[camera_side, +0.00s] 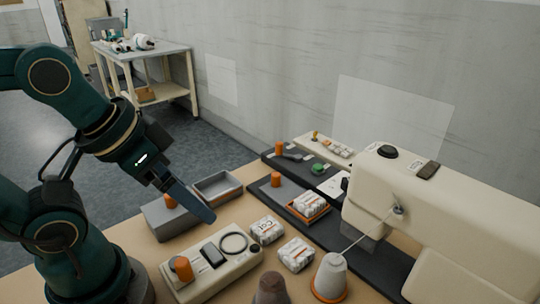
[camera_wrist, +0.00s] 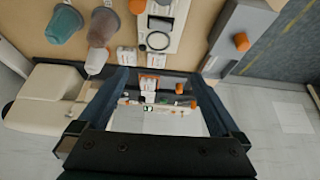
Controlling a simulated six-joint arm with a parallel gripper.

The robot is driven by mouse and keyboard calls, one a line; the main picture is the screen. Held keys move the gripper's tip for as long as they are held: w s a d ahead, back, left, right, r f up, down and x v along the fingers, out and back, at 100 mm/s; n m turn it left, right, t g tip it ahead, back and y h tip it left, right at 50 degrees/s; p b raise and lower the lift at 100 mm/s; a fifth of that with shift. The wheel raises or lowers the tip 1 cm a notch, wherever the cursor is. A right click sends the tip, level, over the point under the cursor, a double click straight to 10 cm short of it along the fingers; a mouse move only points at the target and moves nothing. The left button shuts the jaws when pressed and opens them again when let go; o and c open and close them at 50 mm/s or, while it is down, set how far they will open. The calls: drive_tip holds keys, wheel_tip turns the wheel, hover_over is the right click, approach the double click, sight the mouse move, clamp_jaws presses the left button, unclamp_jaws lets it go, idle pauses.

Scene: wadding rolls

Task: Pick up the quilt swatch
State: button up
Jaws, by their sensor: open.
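I cannot tell for sure which thing is the quilt swatch. A pale flat piece (camera_side: 333,187) lies on the dark strip by the sewing machine, partly hidden by it. A small green item (camera_side: 319,168) lies behind it. Two white wrapped bundles (camera_side: 267,230) (camera_side: 296,254) lie on the table, and more white bundles sit in an orange-edged tray (camera_side: 310,213). My gripper (camera_side: 208,215) hangs above the table, left of the bundles. In the wrist view my gripper (camera_wrist: 160,78) has its fingers wide apart, with nothing between them held; the tray and bundles show beyond.
A cream sewing machine (camera_side: 460,205) fills the right. A cream control box (camera_side: 212,265), thread cones (camera_side: 331,273) and a brown cone (camera_side: 270,290) stand in front. Orange cylinders (camera_side: 276,180) stand on the dark strips.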

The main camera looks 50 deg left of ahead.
drive_tip(key=w+r+n, duration=0.1)
drive_tip(key=w+r, duration=0.3)
drive_tip(key=r, duration=0.1)
drive_tip(key=n+g, duration=0.1)
drive_tip(key=g, duration=0.2)
hover_over(310, 199)
drive_tip(key=s, duration=0.1)
drive_tip(key=s+x, duration=0.1)
drive_tip(key=x, duration=0.5)
drive_tip(key=shift+g, duration=0.6)
wheel_tip(310, 199, down, 12)
drive_tip(key=shift+w+f, duration=0.1)
drive_tip(key=shift+w, duration=0.1)
drive_tip(key=c, duration=1.5)
